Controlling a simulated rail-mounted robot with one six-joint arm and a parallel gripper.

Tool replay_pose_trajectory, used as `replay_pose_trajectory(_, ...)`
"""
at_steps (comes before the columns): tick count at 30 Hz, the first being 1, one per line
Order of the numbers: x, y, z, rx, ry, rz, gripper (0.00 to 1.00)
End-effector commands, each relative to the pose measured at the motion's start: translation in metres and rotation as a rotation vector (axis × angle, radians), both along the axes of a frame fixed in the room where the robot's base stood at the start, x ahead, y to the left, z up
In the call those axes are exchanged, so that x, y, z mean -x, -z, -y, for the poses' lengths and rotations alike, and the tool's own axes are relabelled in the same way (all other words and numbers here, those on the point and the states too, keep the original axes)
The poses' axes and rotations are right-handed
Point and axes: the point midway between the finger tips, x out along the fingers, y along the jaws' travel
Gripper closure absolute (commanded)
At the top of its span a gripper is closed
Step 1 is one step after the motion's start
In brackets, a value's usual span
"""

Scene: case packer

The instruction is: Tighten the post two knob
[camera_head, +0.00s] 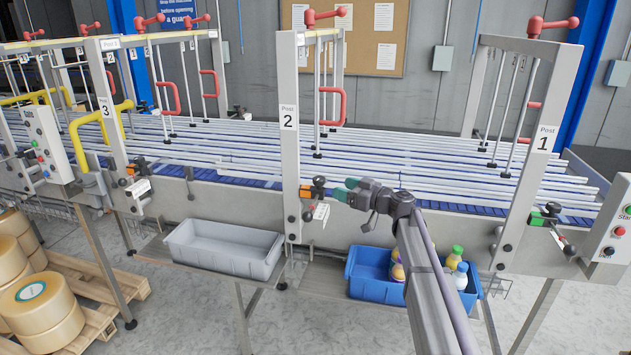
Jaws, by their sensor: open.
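Post 2 (288,150) is a grey upright with a white "Post 2" label, standing at the middle of the conveyor's near side. Low on it is a clamp (311,191) with an orange part and a small black knob (319,181). A white tag (321,212) hangs below, and another dark knob (307,216) sits beside it. How tight either knob is cannot be told. A red crank handle (326,15) tops the post. My gripper (343,191) is open, just right of the clamp and pointing left toward it. No contact is clear, and its fingers are small and partly hard to see.
Post 3 (106,130) and post 1 (543,150) carry similar clamps. Long guide rails run above the blue conveyor (455,207). Below hang a grey bin (222,263) and a blue bin (373,288) with bottles. Control boxes (612,222) and tape rolls on a pallet (38,310) stand at the sides.

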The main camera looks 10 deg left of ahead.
Motion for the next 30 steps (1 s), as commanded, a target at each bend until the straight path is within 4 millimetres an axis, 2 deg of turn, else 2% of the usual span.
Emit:
replay_pose_trajectory(9, -0.035, 0.000, -0.065, 0.000, -0.004, -0.001, 0.33)
replay_pose_trajectory(12, -0.041, 0.000, -0.077, 0.000, -0.003, -0.002, 0.33)
replay_pose_trajectory(15, -0.044, 0.000, -0.084, 0.000, -0.003, -0.002, 0.33)
replay_pose_trajectory(22, -0.044, 0.000, -0.084, 0.000, -0.002, -0.002, 0.33)
replay_pose_trajectory(30, -0.043, 0.000, -0.084, 0.000, -0.002, -0.002, 0.59)
